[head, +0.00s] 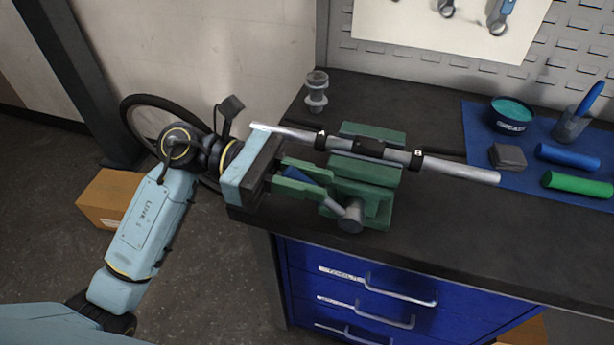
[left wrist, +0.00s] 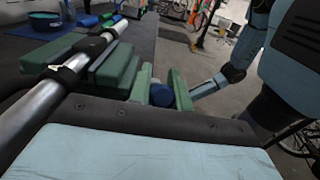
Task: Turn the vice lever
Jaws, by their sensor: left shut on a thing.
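The green vice (head: 362,172) is mounted at the left front corner of the dark bench and clamps a grey tube (head: 455,170). Its lever has a grey hub (head: 350,216) at the front, with a blue grip pointing back and left. My left gripper (head: 303,180) comes in from the left. Its green fingers are closed around the blue grip, which they partly cover. In the left wrist view the blue grip (left wrist: 162,95) sits between the fingers, with the vice (left wrist: 112,68) to the left. My right gripper is not identifiable in either view.
A blue mat (head: 478,128) at the right holds a grease tub (head: 510,114), a cup (head: 570,126), a grey block and blue and green rolls. A small grey stand (head: 317,92) is at the back left. Blue drawers (head: 350,280) with handles are below. A cardboard box (head: 103,200) is on the floor.

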